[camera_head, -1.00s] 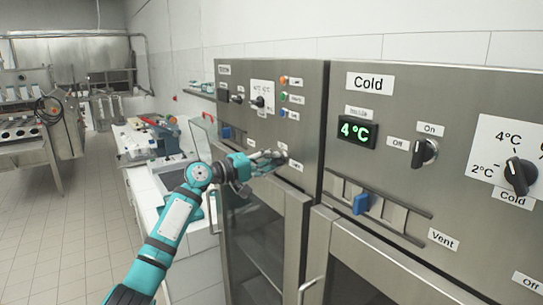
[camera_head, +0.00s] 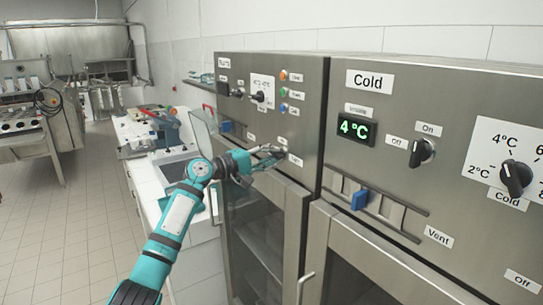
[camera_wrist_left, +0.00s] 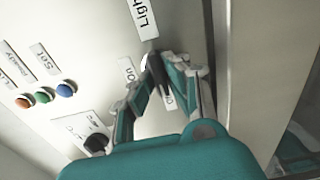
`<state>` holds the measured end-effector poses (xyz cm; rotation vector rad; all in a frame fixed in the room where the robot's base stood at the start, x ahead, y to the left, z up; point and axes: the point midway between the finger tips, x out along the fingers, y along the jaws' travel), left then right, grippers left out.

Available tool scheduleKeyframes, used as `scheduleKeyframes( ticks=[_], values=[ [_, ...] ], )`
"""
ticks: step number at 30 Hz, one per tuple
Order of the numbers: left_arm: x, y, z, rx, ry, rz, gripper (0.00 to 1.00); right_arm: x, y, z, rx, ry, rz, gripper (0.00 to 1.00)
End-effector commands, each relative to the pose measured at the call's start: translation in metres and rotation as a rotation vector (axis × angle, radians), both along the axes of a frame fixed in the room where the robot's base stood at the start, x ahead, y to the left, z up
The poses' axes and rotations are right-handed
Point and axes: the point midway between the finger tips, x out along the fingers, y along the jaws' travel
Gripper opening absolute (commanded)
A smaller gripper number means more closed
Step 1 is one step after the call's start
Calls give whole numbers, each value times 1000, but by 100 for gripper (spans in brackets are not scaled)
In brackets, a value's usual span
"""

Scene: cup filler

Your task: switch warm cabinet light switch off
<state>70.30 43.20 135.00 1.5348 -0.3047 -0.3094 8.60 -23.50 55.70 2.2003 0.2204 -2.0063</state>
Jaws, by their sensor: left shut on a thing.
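The warm cabinet (camera_head: 309,110) is the left steel cabinet, with a small label at its top left. My left gripper (camera_head: 281,150) is at the lower right of its control panel. In the left wrist view the left gripper (camera_wrist_left: 157,62) is shut on the dark light switch (camera_wrist_left: 160,80), just below the "Light" label (camera_wrist_left: 146,18). Small labels sit on either side of the switch, partly covered by the fingers. The switch's exact angle is hard to tell. It is mostly hidden by the gripper in the head view. My right gripper is not in view.
Three coloured buttons (camera_wrist_left: 44,95) and a black knob (camera_wrist_left: 96,143) are on the same panel. The cold cabinet (camera_head: 400,90) stands directly to the right, with a display, knobs and a blue slider (camera_head: 360,200). A counter (camera_head: 150,190) with equipment stands to the left.

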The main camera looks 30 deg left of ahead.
Motion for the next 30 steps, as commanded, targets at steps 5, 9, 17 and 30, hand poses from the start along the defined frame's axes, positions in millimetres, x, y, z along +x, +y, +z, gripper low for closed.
scheduleKeyframes(
  ticks=[5, 9, 17, 30],
  values=[
    [0, 0, 0, -3, 0, 0, 25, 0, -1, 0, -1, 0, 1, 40],
    [0, 0, 0, -2, 1, 0, 35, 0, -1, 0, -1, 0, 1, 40],
    [-3, 2, 0, -1, 0, 1, 35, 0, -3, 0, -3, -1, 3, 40],
    [-78, 33, -2, -1, 4, 2, 35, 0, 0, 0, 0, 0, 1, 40]
  ],
)
